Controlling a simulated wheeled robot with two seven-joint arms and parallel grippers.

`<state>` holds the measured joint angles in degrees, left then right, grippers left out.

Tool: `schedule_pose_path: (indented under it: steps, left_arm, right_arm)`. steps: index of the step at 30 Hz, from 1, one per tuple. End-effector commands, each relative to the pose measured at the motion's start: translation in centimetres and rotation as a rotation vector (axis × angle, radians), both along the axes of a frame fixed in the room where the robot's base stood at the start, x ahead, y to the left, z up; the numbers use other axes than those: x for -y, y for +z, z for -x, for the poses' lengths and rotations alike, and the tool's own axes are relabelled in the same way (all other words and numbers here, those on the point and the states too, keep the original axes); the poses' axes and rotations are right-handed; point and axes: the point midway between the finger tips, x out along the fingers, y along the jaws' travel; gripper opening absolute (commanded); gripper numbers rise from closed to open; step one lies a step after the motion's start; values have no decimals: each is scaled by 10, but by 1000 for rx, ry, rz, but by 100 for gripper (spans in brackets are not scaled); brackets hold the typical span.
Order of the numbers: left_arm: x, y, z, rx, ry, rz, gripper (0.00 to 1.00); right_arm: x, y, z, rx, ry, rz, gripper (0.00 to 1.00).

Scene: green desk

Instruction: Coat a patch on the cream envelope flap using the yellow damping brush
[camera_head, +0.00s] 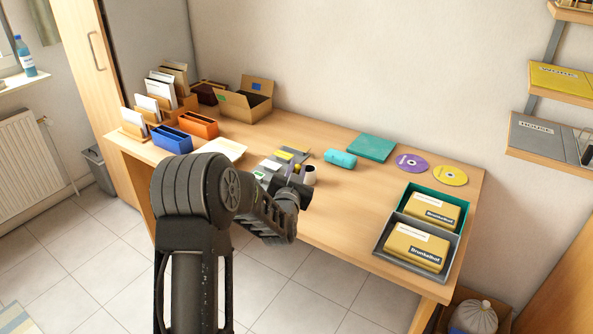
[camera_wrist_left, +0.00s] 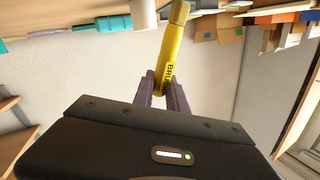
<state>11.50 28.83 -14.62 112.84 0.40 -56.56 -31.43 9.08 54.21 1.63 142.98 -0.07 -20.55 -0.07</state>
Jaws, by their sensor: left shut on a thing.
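My left gripper (camera_head: 294,184) is over the front middle of the desk, mostly hidden behind my own arm in the head view. In the left wrist view the gripper (camera_wrist_left: 165,93) is shut on the yellow brush (camera_wrist_left: 172,55), which has BRUSH lettering on its side and points away from the palm. A flat cream piece, which looks like the cream envelope (camera_head: 225,149), lies on the desk left of the gripper. Its flap cannot be made out. The brush and the envelope are apart. My right gripper is not in view.
Blue (camera_head: 172,140) and orange (camera_head: 199,124) bins stand left; a teal roll (camera_head: 341,158), discs and trays (camera_head: 380,265) are right.

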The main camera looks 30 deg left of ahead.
Motion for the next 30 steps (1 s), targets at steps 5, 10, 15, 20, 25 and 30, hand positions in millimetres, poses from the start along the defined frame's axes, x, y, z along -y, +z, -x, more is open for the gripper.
schedule_pose_path:
  steps: [5, 10, 15, 20, 25, 30]
  left_arm:
    - [0, 0, 0, -4, 0, 2, 0]
    - [0, 11, 0, -1, 1, 2, 0]
    - [0, 26, 0, -2, 0, 2, 0]
    - [0, 41, 0, 0, 0, 0, 0]
    - [0, 55, 0, -1, 0, 0, 0]
    - [0, 67, 0, -1, 0, 0, 0]
  right_arm:
    - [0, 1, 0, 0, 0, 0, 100]
    - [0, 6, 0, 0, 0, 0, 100]
    - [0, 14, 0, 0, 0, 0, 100]
    - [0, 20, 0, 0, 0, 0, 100]
    - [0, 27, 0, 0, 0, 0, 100]
    - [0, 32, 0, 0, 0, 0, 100]
